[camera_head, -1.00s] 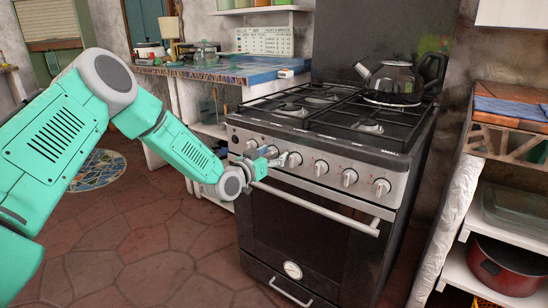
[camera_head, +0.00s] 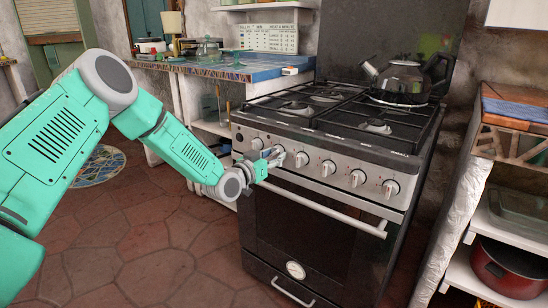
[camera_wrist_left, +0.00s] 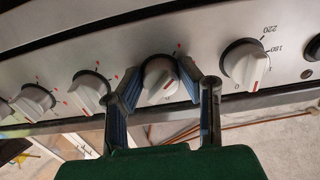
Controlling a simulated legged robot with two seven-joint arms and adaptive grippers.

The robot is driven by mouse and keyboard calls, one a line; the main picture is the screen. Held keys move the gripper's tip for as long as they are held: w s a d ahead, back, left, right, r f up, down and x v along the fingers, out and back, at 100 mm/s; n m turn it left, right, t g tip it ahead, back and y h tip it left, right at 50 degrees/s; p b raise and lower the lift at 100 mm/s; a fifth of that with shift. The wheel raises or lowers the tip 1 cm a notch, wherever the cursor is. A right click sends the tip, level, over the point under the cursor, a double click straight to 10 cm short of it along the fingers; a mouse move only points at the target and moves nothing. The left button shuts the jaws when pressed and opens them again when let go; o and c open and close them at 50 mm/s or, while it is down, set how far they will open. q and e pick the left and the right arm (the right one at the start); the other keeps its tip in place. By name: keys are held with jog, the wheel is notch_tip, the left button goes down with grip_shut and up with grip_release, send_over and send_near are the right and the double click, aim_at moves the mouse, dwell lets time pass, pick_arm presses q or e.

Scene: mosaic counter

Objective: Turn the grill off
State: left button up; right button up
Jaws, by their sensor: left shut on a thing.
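The stove (camera_head: 315,235) has a steel front panel with a row of white-grey knobs. In the head view my left gripper (camera_head: 273,156) is at the left part of this row. In the left wrist view the gripper (camera_wrist_left: 162,66) is shut on a knob (camera_wrist_left: 159,84), one finger on each side. Another knob (camera_wrist_left: 90,90) sits on the other side. My right gripper is out of view.
A dark kettle (camera_head: 401,80) stands on the back right of the black hob grates. The oven door handle (camera_head: 325,212) runs just below the knobs. A blue-topped counter (camera_head: 240,70) is left of the stove. Shelves with a red pot (camera_head: 506,267) are at the right.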

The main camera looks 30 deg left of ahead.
pick_arm(q)
jog(key=shift+w+r, duration=0.1)
jog(key=shift+r, duration=0.3)
jog(key=shift+a, duration=0.15)
jog(key=o, duration=1.1)
jog(key=shift+f, duration=0.15)
jog(key=shift+s+f, duration=0.1)
jog(key=shift+s, duration=0.15)
jog(key=s, duration=1.1)
jog(key=shift+s+a, duration=0.25)
jog(key=shift+a, duration=0.2)
